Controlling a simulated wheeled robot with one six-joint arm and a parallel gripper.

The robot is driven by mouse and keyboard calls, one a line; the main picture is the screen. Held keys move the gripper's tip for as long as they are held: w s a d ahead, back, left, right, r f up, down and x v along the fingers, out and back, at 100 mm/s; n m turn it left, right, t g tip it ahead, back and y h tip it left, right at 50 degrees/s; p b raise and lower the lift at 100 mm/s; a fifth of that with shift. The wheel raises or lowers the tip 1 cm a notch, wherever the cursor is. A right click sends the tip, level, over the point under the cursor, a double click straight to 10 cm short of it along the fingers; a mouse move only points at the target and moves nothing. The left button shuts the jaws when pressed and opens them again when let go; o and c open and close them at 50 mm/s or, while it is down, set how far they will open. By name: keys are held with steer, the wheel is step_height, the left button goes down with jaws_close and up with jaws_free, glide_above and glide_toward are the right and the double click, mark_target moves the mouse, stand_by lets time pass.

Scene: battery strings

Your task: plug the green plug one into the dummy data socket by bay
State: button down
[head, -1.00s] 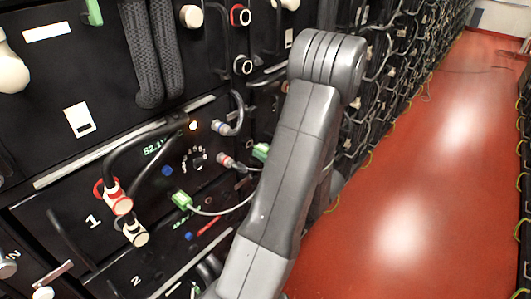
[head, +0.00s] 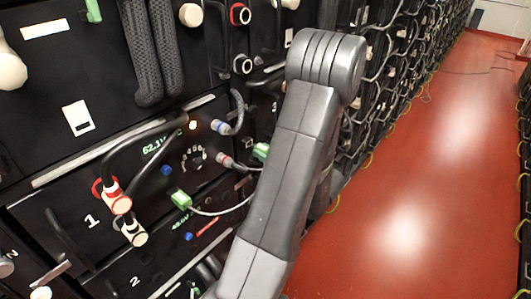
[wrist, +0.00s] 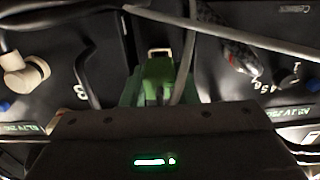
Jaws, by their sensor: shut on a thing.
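In the wrist view a green plug (wrist: 158,76) sits between the fingers of my gripper (wrist: 158,92), and my gripper is shut on it. A pale-rimmed fitting (wrist: 160,51) shows just beyond the plug's tip. I cannot tell whether it is the dummy data socket, or whether plug and fitting touch. In the head view my gripper is hidden behind my arm. One green plug (head: 181,199) sits on the panel of bay 1, and another green plug (head: 261,152) shows beside my arm, with a grey cable near them.
A grey cable (wrist: 250,36) crosses the wrist view above the plug. A black handle (wrist: 85,75) and a pale elbow connector (wrist: 22,72) stand left of it.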

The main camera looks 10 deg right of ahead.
steer(key=shift+b+x, duration=0.3)
steer(key=shift+x, duration=1.15)
steer(key=c, duration=1.1)
jaws_free()
steer(key=shift+o, duration=0.2)
steer(key=b+v, duration=0.2)
steer(key=v, duration=1.1)
steer(key=shift+s+d+b, duration=0.25)
steer(key=shift+s+b, duration=0.05)
steer(key=p+x, duration=0.2)
steer(key=x, duration=1.2)
steer(key=shift+p, duration=0.3)
steer(key=shift+s+d, duration=0.1)
steer(key=shift+s, duration=0.05)
